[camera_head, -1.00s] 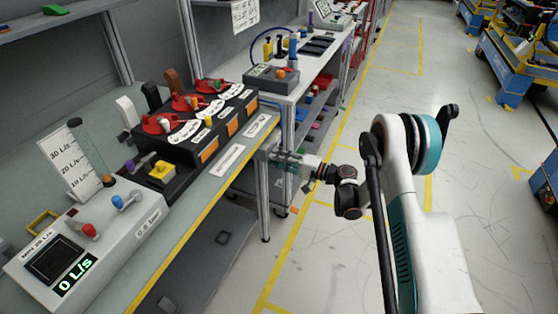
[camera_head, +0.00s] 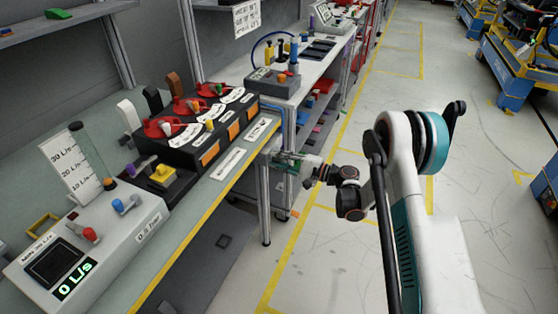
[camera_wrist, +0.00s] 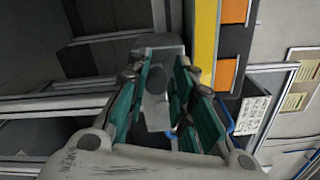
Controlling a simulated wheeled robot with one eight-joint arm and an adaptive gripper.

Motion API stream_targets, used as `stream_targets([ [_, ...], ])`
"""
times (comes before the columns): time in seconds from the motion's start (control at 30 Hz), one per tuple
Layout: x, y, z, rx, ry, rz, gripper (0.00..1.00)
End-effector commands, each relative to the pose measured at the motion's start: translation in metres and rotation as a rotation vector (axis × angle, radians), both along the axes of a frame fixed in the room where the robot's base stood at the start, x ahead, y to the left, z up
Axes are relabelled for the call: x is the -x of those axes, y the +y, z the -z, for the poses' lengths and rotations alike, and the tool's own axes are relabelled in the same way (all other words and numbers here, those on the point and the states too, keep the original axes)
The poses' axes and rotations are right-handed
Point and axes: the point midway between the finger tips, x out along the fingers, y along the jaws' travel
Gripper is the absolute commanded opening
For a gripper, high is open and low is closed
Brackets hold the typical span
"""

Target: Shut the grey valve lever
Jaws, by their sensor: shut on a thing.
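My gripper (camera_head: 282,158) is at the right end of the workbench, beside its corner and legs. In the wrist view its green-padded fingers (camera_wrist: 165,108) are on both sides of a light grey part (camera_wrist: 156,116) with a dark oval spot. I cannot tell whether this part is the grey valve lever. A black module (camera_head: 200,145) on the bench carries several red valve bases (camera_head: 160,127); a pale grey-white upright handle (camera_head: 129,114) stands behind it. The grey dashboard console (camera_head: 120,235) at lower left reads 0 L/s and has a red knob (camera_head: 90,234) and a blue knob (camera_head: 123,204).
The bench has a yellow front edge (camera_head: 190,240), also in the wrist view (camera_wrist: 205,40). A second bench (camera_head: 305,75) with a small grey box (camera_head: 273,82) stands behind. Shelves lie below. The floor on the right is open, with blue carts (camera_head: 510,65) far off.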

Motion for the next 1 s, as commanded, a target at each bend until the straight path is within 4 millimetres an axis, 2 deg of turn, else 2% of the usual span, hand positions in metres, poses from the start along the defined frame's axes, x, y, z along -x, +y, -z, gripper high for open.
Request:
stream_targets([
  [0.23,0.0,-0.002,0.001,0.002,0.0,0.003,0.0],
  [0.27,0.0,-0.002,0.001,0.002,0.0,0.003,0.29],
  [0.3,0.0,-0.002,0.001,0.002,0.0,0.003,0.37],
  [0.7,0.001,-0.004,0.0,0.001,-0.001,0.001,0.37],
  [0.87,0.007,-0.023,0.0,0.0,-0.001,0.003,0.37],
  [1.0,0.017,-0.051,0.0,0.001,-0.001,0.005,0.37],
])
